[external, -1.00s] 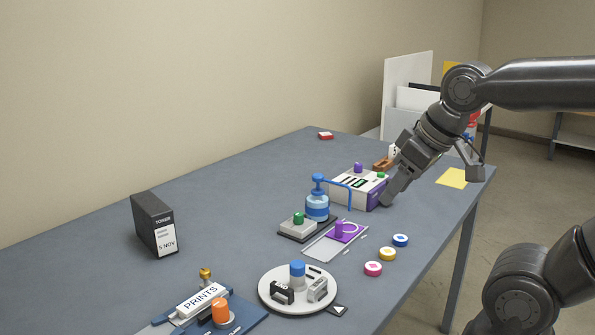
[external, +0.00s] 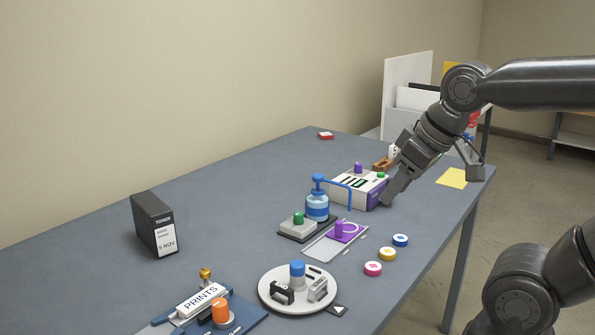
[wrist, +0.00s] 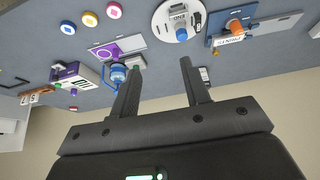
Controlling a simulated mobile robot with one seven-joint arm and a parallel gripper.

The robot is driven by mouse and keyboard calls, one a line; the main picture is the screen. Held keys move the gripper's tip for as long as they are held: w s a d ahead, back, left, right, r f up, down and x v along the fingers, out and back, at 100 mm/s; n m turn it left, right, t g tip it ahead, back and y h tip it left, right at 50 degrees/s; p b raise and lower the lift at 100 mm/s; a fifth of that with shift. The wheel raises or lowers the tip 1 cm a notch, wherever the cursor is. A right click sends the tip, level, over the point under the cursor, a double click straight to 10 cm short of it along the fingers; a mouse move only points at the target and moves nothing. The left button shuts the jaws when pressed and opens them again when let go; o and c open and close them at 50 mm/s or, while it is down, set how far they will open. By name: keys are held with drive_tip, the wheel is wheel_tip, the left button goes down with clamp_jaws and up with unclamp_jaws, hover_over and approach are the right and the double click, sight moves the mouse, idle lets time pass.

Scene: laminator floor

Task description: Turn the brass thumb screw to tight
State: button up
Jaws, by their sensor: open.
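The small brass thumb screw (external: 206,273) stands upright at the back of the white block marked PRINTS (external: 202,300), at the near left of the table. The block rests on a blue base with an orange knob (external: 220,308). My gripper (external: 388,197) hangs over the table's right side, beside the white and purple box, far from the screw. In the wrist view my gripper (wrist: 160,70) is open, with nothing between its fingers.
A round white tray (external: 268,299) with a blue knob lies right of the PRINTS block. A blue pump bottle (external: 317,205), the white and purple box (external: 357,187) and several colored discs lie between it and my gripper. A black toner box (external: 154,224) stands at left.

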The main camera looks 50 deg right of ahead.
drive_tip(key=w+a+r+n+g, duration=0.1)
drive_tip(key=w+r+n, duration=0.1)
drive_tip(key=w, duration=0.3)
drive_tip(key=w+a+r+n+g, duration=0.1)
drive_tip(key=w+a+r, duration=0.1)
drive_tip(key=w, duration=0.3)
drive_tip(key=n+g+h, duration=0.2)
drive_tip(key=n+g, duration=0.2)
drive_tip(key=n, duration=0.3)
hover_over(204, 271)
drive_tip(key=s+d, duration=0.4)
wheel_tip(204, 271, down, 6)
drive_tip(key=r, duration=0.1)
drive_tip(key=w+a+f+n+g+h, duration=0.1)
drive_tip(key=w+a+f+n+h, duration=0.1)
drive_tip(key=w+a+f+n, duration=0.5)
drive_tip(key=f+m, duration=0.1)
drive_tip(key=f, duration=0.3)
drive_tip(key=s+d+f+m, duration=0.1)
drive_tip(key=f, duration=0.3)
drive_tip(key=s+d+f+m, duration=0.1)
drive_tip(key=f, duration=0.3)
drive_tip(key=shift+s+d, duration=0.2)
drive_tip(key=shift+s, duration=0.05)
clamp_jaws()
drive_tip(key=shift+m, duration=0.3)
